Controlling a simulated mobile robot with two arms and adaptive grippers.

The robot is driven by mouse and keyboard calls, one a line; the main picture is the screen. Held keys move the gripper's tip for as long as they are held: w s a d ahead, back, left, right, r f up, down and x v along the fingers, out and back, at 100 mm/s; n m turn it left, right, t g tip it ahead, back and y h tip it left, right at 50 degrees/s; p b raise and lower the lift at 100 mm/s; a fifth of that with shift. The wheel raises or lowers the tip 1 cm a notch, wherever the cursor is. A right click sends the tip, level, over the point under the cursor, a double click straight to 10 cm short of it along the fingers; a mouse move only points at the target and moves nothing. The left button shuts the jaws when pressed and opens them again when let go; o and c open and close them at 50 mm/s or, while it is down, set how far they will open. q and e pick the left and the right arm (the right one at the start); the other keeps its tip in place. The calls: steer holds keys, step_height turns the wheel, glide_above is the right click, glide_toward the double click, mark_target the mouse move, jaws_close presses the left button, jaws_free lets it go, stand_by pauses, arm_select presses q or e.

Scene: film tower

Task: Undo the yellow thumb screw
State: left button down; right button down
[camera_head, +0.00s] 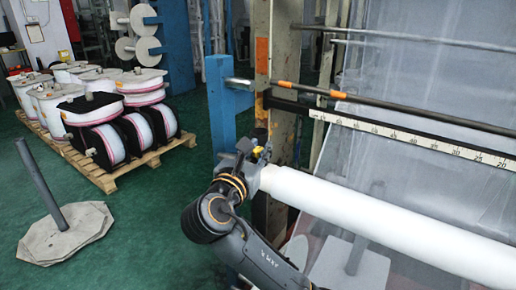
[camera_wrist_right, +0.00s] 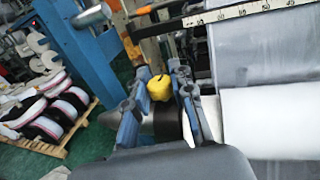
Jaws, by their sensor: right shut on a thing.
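The yellow thumb screw (camera_wrist_right: 160,88) sits at the left end of the white film roll, beside the blue post. In the right wrist view it is between the two finger ends of my right gripper (camera_wrist_right: 157,92), which is shut on it. In the head view my right gripper (camera_head: 251,153) is at the roll's end, and only a small yellow part of the screw (camera_head: 257,152) shows, the rest being hidden by the fingers. My left gripper is in neither view.
The white film roll (camera_head: 390,220) runs to the lower right. A blue post (camera_head: 226,105) and a ruler bar (camera_head: 400,135) are close by. A pallet (camera_head: 125,178) with several reels stands at the left, behind a grey pole on a base (camera_head: 70,232). Green floor between is clear.

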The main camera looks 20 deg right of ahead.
steer(key=n+t+y+p, duration=0.1)
steer(key=n+y+p, duration=0.1)
steer(key=y+p, duration=0.1)
steer(key=n+t+y+p, duration=0.2)
steer(key=n+y+p, duration=0.1)
steer(key=p, duration=0.3)
steer(key=shift+r+y, duration=0.2)
steer(key=shift+y, duration=0.4)
steer(key=shift+f+n+t+y+p, duration=0.15)
steer(key=shift+n+t+y+p, duration=0.05)
steer(key=shift+n+y+p, duration=0.55)
steer(key=shift+f+n+t+y+p, duration=0.1)
steer(key=shift+n+t+y+p, duration=0.1)
steer(key=shift+n+y+p, duration=0.55)
steer(key=shift+y, duration=0.4)
steer(key=c, duration=1.1)
jaws_free()
steer(key=s, duration=1.2)
